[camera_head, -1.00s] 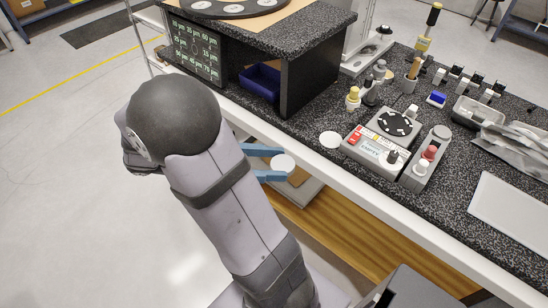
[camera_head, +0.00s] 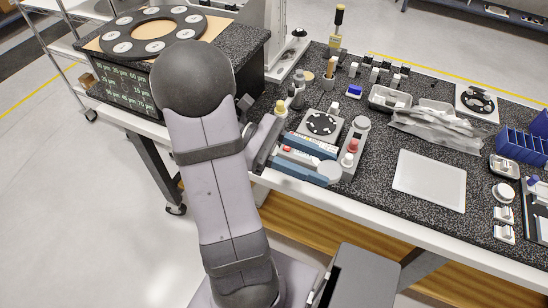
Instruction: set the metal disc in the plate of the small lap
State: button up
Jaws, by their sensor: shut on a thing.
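The disc appears over the front of the lap, nearer the camera than the plate. The fingers cover part of the lap's front. I cannot tell the disc's height above the lap or counter.
A grey unit with red and white knobs (camera_head: 351,150) stands right of the lap. Bottles (camera_head: 297,90) stand behind it. A white tray (camera_head: 430,180) lies to the right. A large black ring plate (camera_head: 152,32) with several pale discs is at back left.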

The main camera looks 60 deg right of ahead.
jog(key=s+d+r+n+t+h+p, duration=0.1)
jog(key=s+d+n+h+p, duration=0.1)
jog(key=s+d+h, duration=0.3)
jog(key=s+d+r+n+p, duration=0.1)
jog(key=s+d+n, duration=0.1)
jog(key=s+d, duration=0.35)
jog(key=n+t+h, duration=0.9)
jog(key=n+t, duration=0.1)
jog(key=t, duration=0.1)
send_over(316, 128)
notch_tip(316, 128, down, 8)
jog(key=shift+s+f, duration=0.1)
jog(key=shift+s, duration=0.05)
jog(key=shift+d+f+h, duration=0.1)
jog(key=shift+f+h, duration=0.15)
jog(key=shift+h, duration=0.05)
jog(key=shift+f, duration=0.1)
jog(key=shift+f, duration=0.1)
jog(key=shift+f+b, duration=1.15)
jog(key=shift+f, duration=0.65)
